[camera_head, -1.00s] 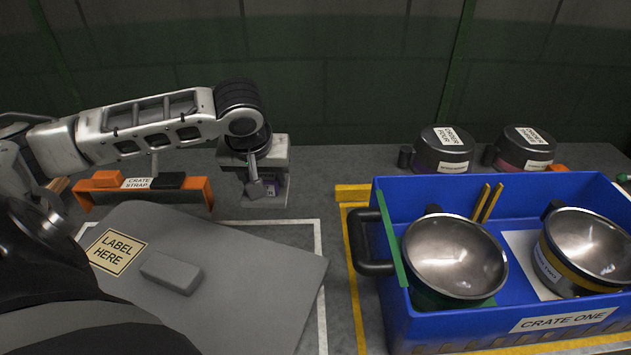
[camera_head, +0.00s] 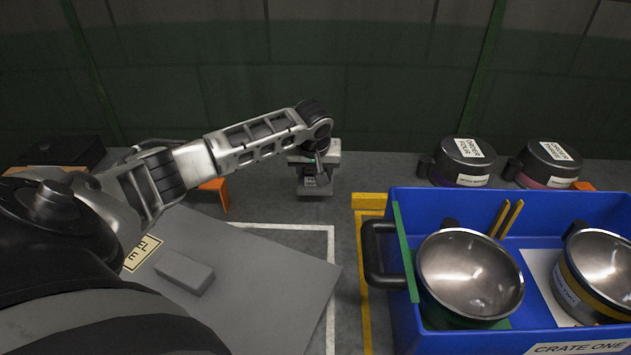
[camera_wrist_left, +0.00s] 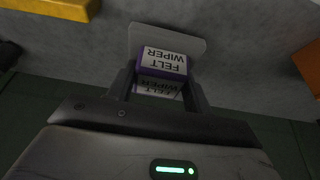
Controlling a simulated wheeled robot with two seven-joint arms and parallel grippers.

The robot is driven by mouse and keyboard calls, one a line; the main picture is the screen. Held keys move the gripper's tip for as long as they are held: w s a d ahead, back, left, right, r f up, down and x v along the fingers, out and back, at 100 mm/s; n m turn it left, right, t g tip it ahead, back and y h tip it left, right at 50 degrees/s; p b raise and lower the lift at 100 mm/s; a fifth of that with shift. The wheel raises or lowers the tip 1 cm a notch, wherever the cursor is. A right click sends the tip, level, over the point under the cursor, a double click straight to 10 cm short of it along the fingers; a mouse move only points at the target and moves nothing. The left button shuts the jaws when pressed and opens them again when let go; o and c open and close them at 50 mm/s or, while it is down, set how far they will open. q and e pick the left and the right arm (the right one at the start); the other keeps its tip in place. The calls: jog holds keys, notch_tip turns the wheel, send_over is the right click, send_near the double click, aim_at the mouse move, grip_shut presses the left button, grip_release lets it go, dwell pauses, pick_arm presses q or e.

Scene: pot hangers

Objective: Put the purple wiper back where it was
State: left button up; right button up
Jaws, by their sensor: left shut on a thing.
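The purple wiper (camera_wrist_left: 162,64) has a white label reading FELT WIPER and shows between the fingers of my left gripper in the left wrist view. My left gripper (camera_head: 315,183) is shut on it, over the back part of the bench, left of the blue crate. In the head view the wiper is mostly hidden by the gripper. A pale flat plate (camera_wrist_left: 180,40) shows just beyond the wiper in the wrist view; I cannot tell whether it is joined to the wiper. My right gripper is not in view.
The blue crate (camera_head: 386,325) holds metal pots. A grey board (camera_head: 270,285) with a grey block (camera_head: 185,272) lies in front. An orange stand (camera_head: 217,194) is partly hidden by my arm.

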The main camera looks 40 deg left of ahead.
aim_at(315, 182)
pick_arm(q)
jog(key=shift+w+f, duration=0.2)
jog(key=shift+f, duration=1.55)
jog(key=shift+f, duration=0.15)
jog(key=o, duration=0.9)
jog(key=shift+o, duration=0.2)
jog(key=v, duration=1.2)
